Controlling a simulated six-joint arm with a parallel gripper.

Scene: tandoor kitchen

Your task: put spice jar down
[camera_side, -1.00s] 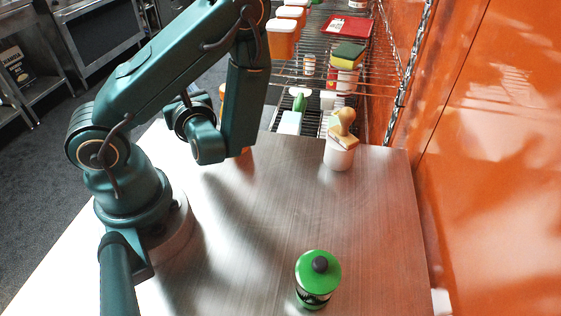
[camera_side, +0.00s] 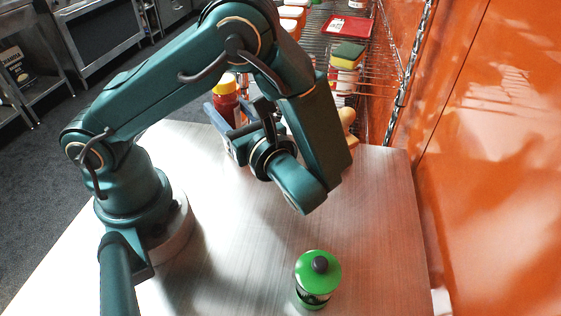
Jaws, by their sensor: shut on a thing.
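The spice jar (camera_side: 226,103) is red with a yellow lid. It shows at the far side of the table, left of my forearm, and looks upright. My gripper (camera_side: 228,118) is shut on it, with the dark fingers around its body. The jar's lower part is hidden behind the gripper, so I cannot tell whether its base touches the table.
A green-lidded jar (camera_side: 318,274) stands on the steel table (camera_side: 370,240) near the front. A white pot with a wooden-handled item (camera_side: 347,116) is mostly hidden behind my forearm. The table's middle right is bare.

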